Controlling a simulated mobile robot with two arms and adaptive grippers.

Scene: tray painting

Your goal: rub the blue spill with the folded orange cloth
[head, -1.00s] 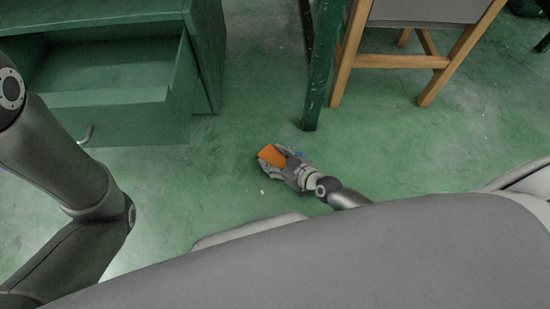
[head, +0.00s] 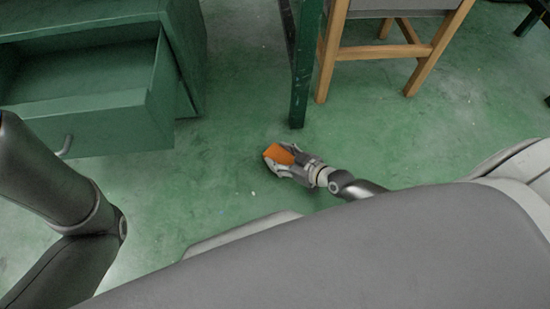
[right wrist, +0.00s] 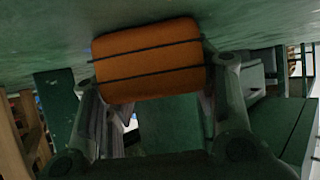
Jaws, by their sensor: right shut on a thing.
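The folded orange cloth (head: 279,153) is a small orange pad with dark bands across it, held low at the green floor. My right gripper (head: 270,163) is shut on the cloth. The right wrist view shows the cloth (right wrist: 150,73) between the two fingers, its far edge against the floor; I cannot tell whether it presses on it. I cannot make out the blue spill in either current view; the cloth and gripper may cover it. My left arm shows at the left, but its gripper is out of view.
A dark green table leg (head: 299,100) stands just behind the right gripper. A wooden chair (head: 385,53) is at the back right. A green cabinet (head: 185,60) with an open drawer (head: 115,125) is at the left. The floor (head: 190,175) between cabinet and gripper is clear.

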